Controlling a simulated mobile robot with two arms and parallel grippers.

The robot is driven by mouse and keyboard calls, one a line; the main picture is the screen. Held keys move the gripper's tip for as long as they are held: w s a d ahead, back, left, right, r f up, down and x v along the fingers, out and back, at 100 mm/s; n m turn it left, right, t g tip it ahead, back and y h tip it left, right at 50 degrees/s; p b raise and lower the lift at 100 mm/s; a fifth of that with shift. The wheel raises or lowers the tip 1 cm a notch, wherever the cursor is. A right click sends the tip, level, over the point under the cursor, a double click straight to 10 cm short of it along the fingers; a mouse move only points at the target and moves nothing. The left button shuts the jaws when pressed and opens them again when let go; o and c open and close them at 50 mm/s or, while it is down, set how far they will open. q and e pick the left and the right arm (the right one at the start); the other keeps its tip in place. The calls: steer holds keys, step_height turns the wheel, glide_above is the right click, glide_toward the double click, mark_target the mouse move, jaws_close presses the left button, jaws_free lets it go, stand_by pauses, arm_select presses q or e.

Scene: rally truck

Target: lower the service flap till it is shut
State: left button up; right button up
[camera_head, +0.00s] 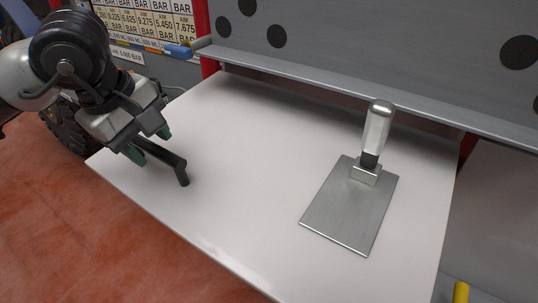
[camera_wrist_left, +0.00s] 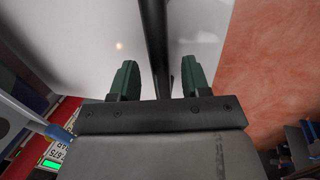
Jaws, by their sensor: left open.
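The service flap (camera_head: 245,150) is a broad white panel standing out from the grey truck side in the head view. A black bar handle (camera_head: 172,159) is on its left part. My left gripper (camera_head: 149,143) is at the handle's left end with green fingertips apart. In the left wrist view the black handle (camera_wrist_left: 155,45) runs between the two open fingertips (camera_wrist_left: 160,82), with gaps visible on both sides. Part of the handle is hidden by the gripper in the head view. My right gripper is not in view.
A flat metal plate tool (camera_head: 345,212) with an upright pale grip (camera_head: 377,130) lies on the right of the flap. A grey ledge (camera_head: 340,92) runs along the back. A tyre (camera_head: 68,128) is at left. Reddish floor (camera_head: 90,230) is clear in front.

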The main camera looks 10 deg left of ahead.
mark_target(163, 167)
arm_select(q)
jaws_close()
steer(key=shift+w+r+p, duration=0.15)
steer(key=shift+r+p, duration=0.8)
steer(key=shift+r, duration=0.65)
steer(key=shift+w+d+r+p, duration=0.15)
steer(key=shift+r+p, duration=0.35)
steer(key=shift+r, duration=0.4)
steer(key=f+t+b, duration=0.1)
steer(key=f+b, duration=0.1)
steer(key=b, duration=0.2)
steer(key=f+b, duration=0.3)
steer(key=b, duration=0.1)
steer(key=s+f+t+h+b, duration=0.1)
steer(key=f+b, duration=0.2)
steer(key=b, duration=0.2)
steer(key=shift+a+f+t, duration=0.25)
steer(key=shift+t, duration=0.05)
steer(key=shift+s, duration=0.1)
steer(key=shift+r, duration=0.1)
